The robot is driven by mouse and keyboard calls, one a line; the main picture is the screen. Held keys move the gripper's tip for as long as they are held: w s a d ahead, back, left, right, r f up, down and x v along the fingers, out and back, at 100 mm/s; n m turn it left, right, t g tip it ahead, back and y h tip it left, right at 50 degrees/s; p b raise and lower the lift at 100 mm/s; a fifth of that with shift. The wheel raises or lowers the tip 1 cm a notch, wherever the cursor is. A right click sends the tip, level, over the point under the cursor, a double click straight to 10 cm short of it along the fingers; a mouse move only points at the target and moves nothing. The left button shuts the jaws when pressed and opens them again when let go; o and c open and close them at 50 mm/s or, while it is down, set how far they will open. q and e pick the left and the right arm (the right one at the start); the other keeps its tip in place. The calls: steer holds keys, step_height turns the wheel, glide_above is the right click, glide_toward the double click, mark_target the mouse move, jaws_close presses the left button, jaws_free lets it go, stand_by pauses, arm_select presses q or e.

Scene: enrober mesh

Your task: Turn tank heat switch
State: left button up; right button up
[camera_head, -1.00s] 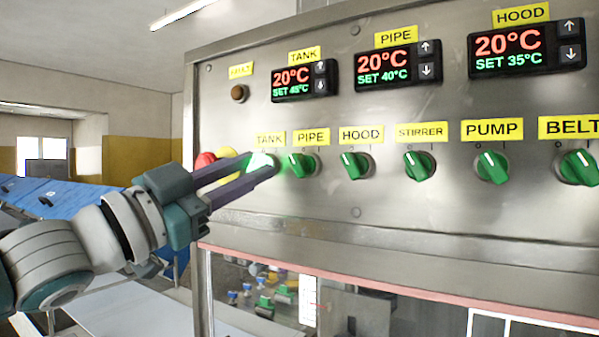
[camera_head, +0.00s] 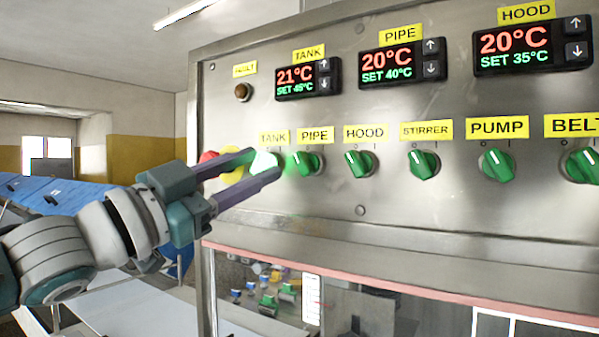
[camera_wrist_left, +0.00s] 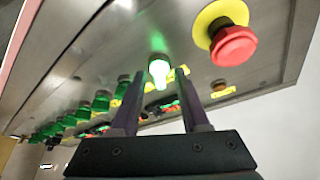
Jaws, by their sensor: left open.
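The tank heat switch (camera_head: 264,160) is a knob under the yellow TANK label, glowing bright green-white, first in the knob row. My left gripper (camera_head: 266,165) is open, its two fingers pointing at the panel around this switch. In the left wrist view the lit switch (camera_wrist_left: 159,71) shows between the tips of my left gripper (camera_wrist_left: 160,76), with gaps on both sides; I cannot tell if a finger touches it. The TANK display (camera_head: 308,79) reads 21°C, SET 45°C. My right gripper is not in view.
The unlit green PIPE knob (camera_head: 306,164) sits close to the right of the fingers, with more knobs beyond it. A red emergency button (camera_wrist_left: 233,45) on a yellow disc lies on the other side. The steel panel (camera_head: 300,210) below the knobs is bare.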

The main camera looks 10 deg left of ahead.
arm_select(q)
steer(key=b+v, duration=0.5)
steer(key=v, duration=0.5)
